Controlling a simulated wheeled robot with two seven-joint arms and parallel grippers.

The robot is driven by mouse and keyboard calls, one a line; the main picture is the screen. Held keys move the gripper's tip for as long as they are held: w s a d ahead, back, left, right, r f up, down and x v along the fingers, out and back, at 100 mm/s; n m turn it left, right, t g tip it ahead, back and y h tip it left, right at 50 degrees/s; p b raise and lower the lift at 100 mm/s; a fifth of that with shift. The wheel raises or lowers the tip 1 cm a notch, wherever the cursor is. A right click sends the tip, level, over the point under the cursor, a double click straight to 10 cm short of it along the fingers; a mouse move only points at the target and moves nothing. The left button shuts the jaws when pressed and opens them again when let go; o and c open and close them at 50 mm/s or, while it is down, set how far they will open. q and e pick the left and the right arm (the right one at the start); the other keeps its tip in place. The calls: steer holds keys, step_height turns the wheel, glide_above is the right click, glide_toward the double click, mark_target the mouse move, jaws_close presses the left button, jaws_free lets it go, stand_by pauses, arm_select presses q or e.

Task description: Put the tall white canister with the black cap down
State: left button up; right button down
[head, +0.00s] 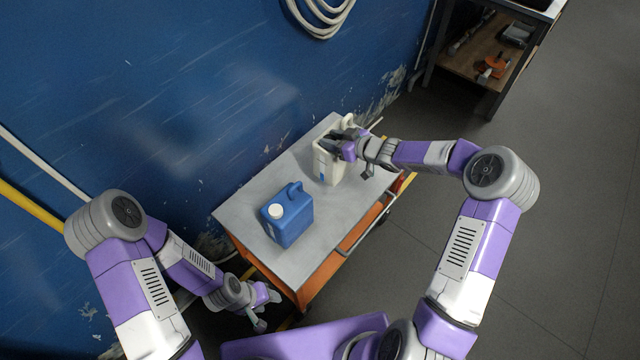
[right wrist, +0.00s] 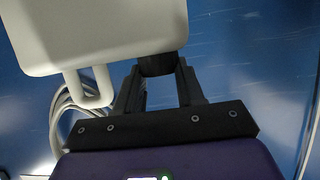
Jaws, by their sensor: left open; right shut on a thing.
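The tall white canister (head: 327,168) is upright over the far end of the grey cart top (head: 240,213). I cannot tell whether its base touches the top. My right gripper (head: 335,145) is shut on it near its upper end and covers part of it. In the right wrist view the pale canister body (right wrist: 100,35) fills the upper left, with a handle loop below. The black cap (right wrist: 158,64) is between the fingers of the right gripper (right wrist: 160,85). My left gripper (head: 264,312) is open and empty, low beside the cart's near end.
A blue jerrycan (head: 287,217) with a white cap stands on the near half of the cart top. A blue wall (head: 190,90) runs along the cart's left side. A shelf unit (head: 480,55) stands at the upper right. Grey floor is clear on the right.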

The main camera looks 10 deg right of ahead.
mark_target(327, 165)
step_height(327, 165, down, 10)
steer(key=b, duration=0.4)
steer(key=shift+w+r, duration=0.1)
steer(key=shift+r, duration=0.15)
steer(key=c, duration=0.7)
jaws_free()
steer(key=shift+f, duration=0.15)
